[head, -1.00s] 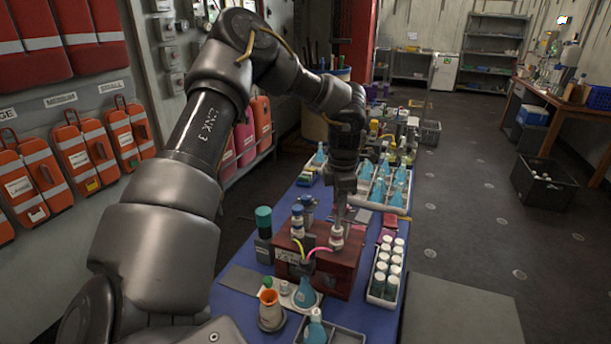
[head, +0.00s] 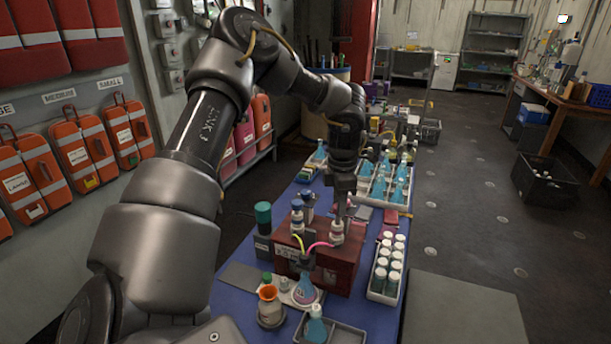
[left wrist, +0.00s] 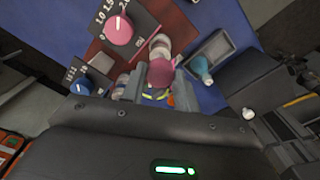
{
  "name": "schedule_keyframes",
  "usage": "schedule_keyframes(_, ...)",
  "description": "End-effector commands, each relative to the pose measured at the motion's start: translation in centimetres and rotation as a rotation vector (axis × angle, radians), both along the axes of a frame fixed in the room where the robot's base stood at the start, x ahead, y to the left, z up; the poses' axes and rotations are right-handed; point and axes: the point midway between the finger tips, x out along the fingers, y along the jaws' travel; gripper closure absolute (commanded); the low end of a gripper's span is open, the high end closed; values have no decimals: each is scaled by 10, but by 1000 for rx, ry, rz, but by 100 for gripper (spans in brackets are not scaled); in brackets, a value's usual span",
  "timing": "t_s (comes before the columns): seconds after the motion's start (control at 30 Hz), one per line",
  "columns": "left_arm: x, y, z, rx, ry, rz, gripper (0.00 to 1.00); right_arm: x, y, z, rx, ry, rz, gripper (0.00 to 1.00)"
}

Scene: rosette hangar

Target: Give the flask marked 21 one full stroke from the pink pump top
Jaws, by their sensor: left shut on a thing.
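The pink pump top (left wrist: 161,70) shows between the fingers of my left gripper (left wrist: 160,80) in the left wrist view. In the head view my left gripper (head: 341,208) is shut on it from above, over the right bottle in the red-brown box (head: 335,275). A pink tube (head: 318,246) runs from there toward the front. A conical flask (head: 305,289) stands on a pale stand before the box, blue above with a pinkish band low down. Its mark is not readable. My right gripper is not in view.
A second pump with a blue top (head: 297,214) and yellow tube is to the left. A rack of white-capped vials (head: 386,268) flanks the box on the right. An orange-topped vessel (head: 269,304) and a grey tray (head: 340,334) stand in front.

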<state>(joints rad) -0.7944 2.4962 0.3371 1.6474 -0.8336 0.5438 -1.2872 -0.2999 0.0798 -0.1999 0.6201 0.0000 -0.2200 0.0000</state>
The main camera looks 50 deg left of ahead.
Motion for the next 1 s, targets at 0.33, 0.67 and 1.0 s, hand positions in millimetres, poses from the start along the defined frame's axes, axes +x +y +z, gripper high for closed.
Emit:
schedule_keyframes(0.33, 1, 0, -8, 0, -2, -1, 85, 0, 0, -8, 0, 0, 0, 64)
schedule_keyframes(0.67, 1, 0, -14, 1, -2, 0, 85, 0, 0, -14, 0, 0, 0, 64)
schedule_keyframes(1.0, 1, 0, -18, 0, -1, 0, 85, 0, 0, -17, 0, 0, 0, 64)
